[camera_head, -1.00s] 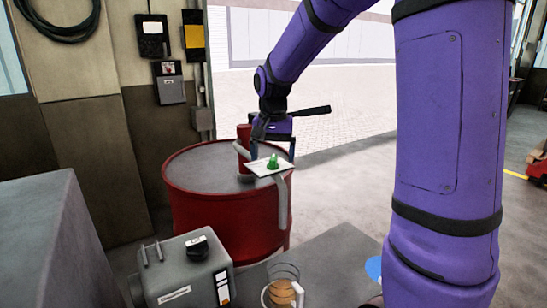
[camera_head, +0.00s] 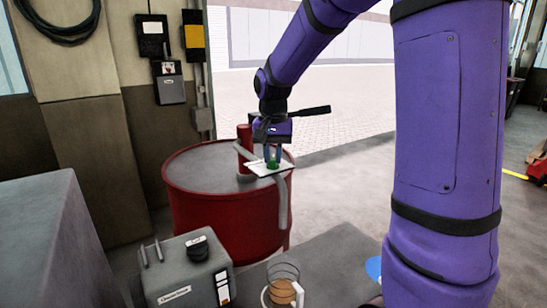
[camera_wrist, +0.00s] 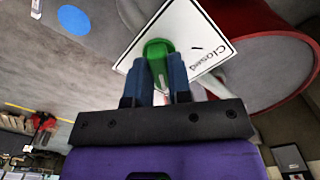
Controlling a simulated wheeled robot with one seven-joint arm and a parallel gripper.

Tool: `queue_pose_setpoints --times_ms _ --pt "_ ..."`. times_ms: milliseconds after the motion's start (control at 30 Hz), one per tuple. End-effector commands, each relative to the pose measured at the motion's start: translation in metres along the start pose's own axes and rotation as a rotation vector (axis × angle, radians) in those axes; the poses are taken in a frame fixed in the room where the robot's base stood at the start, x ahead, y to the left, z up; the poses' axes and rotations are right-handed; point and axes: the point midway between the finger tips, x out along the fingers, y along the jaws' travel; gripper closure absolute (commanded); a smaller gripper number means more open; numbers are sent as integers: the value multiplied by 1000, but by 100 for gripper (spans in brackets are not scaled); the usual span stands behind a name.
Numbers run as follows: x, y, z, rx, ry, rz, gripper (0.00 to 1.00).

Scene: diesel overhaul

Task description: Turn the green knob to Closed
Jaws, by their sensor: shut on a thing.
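The green knob (camera_head: 273,164) sits on a white plate (camera_head: 262,172) above the red drum, in the head view. In the wrist view the green knob (camera_wrist: 157,50) is between the two blue fingers, and the white plate (camera_wrist: 185,25) carries the word "Closed" and a black mark to the right of the knob. My gripper (camera_head: 272,155) is over the plate, pointing down. In the wrist view my gripper (camera_wrist: 163,75) is shut on the knob. The knob's base and any other lettering are partly hidden by the fingers.
The red drum (camera_head: 220,215) stands under the plate, with a red post (camera_head: 244,145) and a grey curved pipe (camera_head: 283,205) beside it. A grey box with a black knob (camera_head: 185,270) and a glass jug (camera_head: 282,285) stand in front.

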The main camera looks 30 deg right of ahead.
Motion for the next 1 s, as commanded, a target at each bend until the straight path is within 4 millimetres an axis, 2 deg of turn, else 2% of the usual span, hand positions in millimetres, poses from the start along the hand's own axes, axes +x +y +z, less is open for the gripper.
queue_pose_setpoints --times_ms 1000 --pt "0 -3 3 -1185 -2 0 89"
